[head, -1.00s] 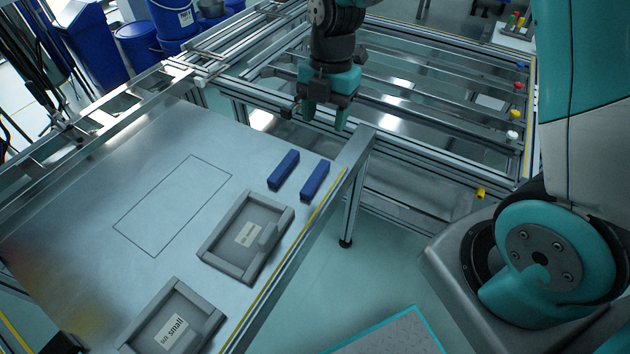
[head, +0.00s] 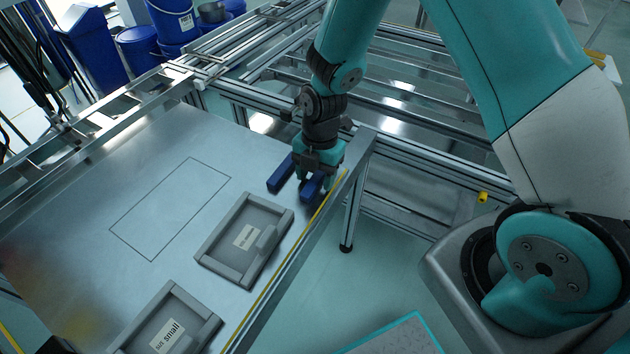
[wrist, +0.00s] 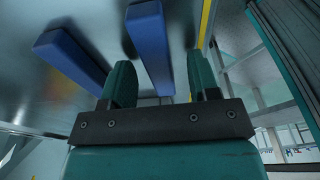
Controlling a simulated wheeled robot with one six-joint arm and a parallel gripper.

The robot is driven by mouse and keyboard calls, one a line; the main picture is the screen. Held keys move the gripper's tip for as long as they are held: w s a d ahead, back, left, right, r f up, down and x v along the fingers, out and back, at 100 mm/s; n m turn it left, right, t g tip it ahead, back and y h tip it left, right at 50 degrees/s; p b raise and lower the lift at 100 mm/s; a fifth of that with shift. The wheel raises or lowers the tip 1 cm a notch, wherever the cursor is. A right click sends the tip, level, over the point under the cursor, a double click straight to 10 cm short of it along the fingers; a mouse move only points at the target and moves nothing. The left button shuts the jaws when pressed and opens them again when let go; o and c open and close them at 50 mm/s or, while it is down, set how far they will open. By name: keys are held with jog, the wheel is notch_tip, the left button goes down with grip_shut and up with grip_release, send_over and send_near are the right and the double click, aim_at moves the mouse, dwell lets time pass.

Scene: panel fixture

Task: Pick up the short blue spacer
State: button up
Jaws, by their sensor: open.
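Two blue spacers lie side by side near the right edge of the metal panel. The right spacer (head: 311,189) looks slightly shorter than the left spacer (head: 278,177); both also show in the wrist view, the right one (wrist: 148,40) and the left one (wrist: 70,58). My gripper (head: 316,185) is low over the right spacer and partly hides it. In the wrist view my open gripper (wrist: 161,78) has one finger on each side of the right spacer, with gaps visible. The left spacer is outside the fingers, close to the left one.
A grey tray (head: 213,262) with a label stands in front of the spacers. Another tray (head: 205,325), labelled small, is nearer. A drawn rectangle (head: 150,260) marks clear panel at left. The panel's yellow-striped edge (head: 300,235) is close at right.

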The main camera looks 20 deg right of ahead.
jog(key=shift+f, duration=0.1)
jog(key=shift+c, duration=0.4)
grip_shut()
